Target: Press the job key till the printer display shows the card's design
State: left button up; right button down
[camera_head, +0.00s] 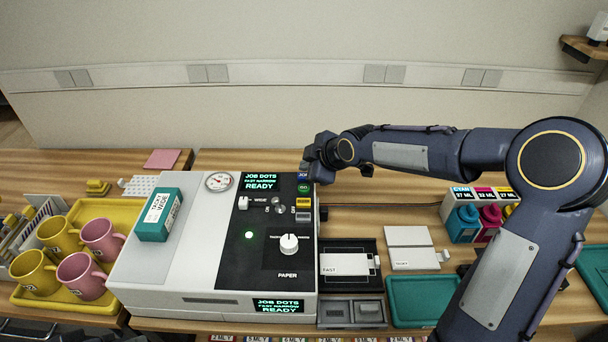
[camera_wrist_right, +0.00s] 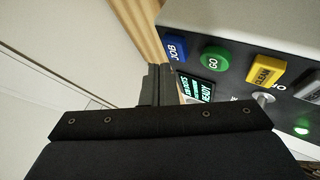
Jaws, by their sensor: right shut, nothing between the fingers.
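The printer (camera_head: 165,275) is a white and black machine at the centre of the head view. Its upper display (camera_head: 260,181) reads JOB DOTS, FAST NARROW, READY; the lower front display (camera_head: 278,305) reads the same. The blue job key (camera_head: 303,175) is at the panel's far right corner, above the green GO key (camera_head: 304,189). The job key (camera_wrist_right: 177,48) shows clear in the right wrist view. My right gripper (camera_head: 314,172) is shut and empty beside the job key; contact cannot be told.
Yellow and pink mugs (camera_head: 102,240) stand on a yellow tray (camera_head: 110,207) at left. Ink bottles (camera_head: 490,217), a white box (camera_head: 411,248) and a teal tray (camera_head: 420,300) are at right. The yellow CLEAN key (camera_wrist_right: 265,72) is beside GO.

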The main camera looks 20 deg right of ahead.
jog(key=shift+f+b, duration=0.4)
jog(key=shift+f, duration=0.05)
jog(key=shift+f+b, duration=0.45)
dwell(0.6)
dwell(0.3)
jog(key=shift+r+p, duration=0.65)
jog(key=shift+r, duration=0.25)
jog(key=shift+r, duration=0.1)
notch_tip(320, 180, up, 5)
jog(key=p, duration=0.3)
jog(key=shift+p, duration=0.4)
